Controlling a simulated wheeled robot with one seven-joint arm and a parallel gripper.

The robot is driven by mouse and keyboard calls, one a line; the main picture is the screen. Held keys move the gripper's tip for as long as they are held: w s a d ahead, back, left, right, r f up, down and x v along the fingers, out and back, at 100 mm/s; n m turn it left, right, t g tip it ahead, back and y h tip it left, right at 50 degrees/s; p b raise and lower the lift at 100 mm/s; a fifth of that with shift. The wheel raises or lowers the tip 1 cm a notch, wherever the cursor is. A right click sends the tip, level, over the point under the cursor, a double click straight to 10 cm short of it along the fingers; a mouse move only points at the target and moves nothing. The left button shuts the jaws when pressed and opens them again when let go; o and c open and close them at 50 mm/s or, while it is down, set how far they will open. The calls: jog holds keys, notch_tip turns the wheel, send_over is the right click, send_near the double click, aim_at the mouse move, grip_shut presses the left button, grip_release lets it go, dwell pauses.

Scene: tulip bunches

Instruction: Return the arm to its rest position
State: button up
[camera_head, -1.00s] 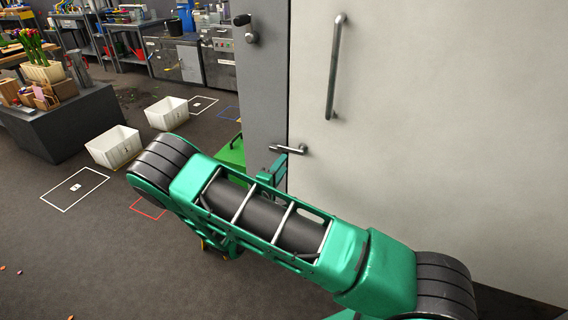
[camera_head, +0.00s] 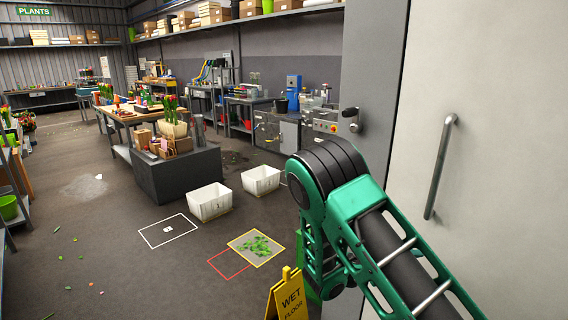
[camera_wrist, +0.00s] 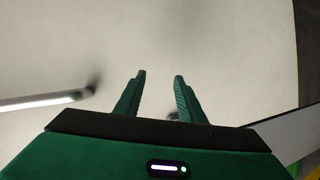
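My gripper (camera_wrist: 160,78) shows in the wrist view with its two green fingers apart and nothing between them. It faces a pale door (camera_wrist: 215,50). A metal bar handle (camera_wrist: 40,101) lies to the left of the fingers, apart from them. In the head view my green arm is bent and raised in front of the same pale door (camera_head: 500,130), which has a vertical bar handle (camera_head: 440,165). My gripper is hidden in the head view.
A yellow wet floor sign (camera_head: 288,297) stands close to my arm. Two white bins (camera_head: 209,202) (camera_head: 261,180) stand on the floor near a dark block (camera_head: 180,175). Leaves lie on a yellow-framed floor patch (camera_head: 238,243). Open floor (camera_head: 110,265) lies on the left.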

jog(key=s+d+r+m+g+y, duration=0.3)
jog(key=s+d+m, duration=0.1)
jog(key=s, duration=0.5)
jog(key=s+d+r+m+g+y, duration=0.3)
jog(key=s+d+r+g, duration=0.15)
jog(key=s, duration=0.35)
jog(key=s+a+r+y, duration=0.2)
jog(key=s, duration=0.5)
jog(key=s+a+r+m+t+y, duration=0.1)
jog(key=s+a+r+y, duration=0.2)
jog(key=s, duration=0.4)
jog(key=s+a+r+m+y, duration=0.1)
jog(key=s+a+r+y, duration=0.1)
jog(key=s, duration=0.5)
jog(key=shift+a+r+t+y, duration=0.25)
jog(key=shift+r+t+y, duration=0.1)
jog(key=shift+y, duration=0.15)
jog(key=shift+w+f, duration=0.25)
jog(key=shift+w, duration=0.25)
jog(key=shift+c, duration=0.6)
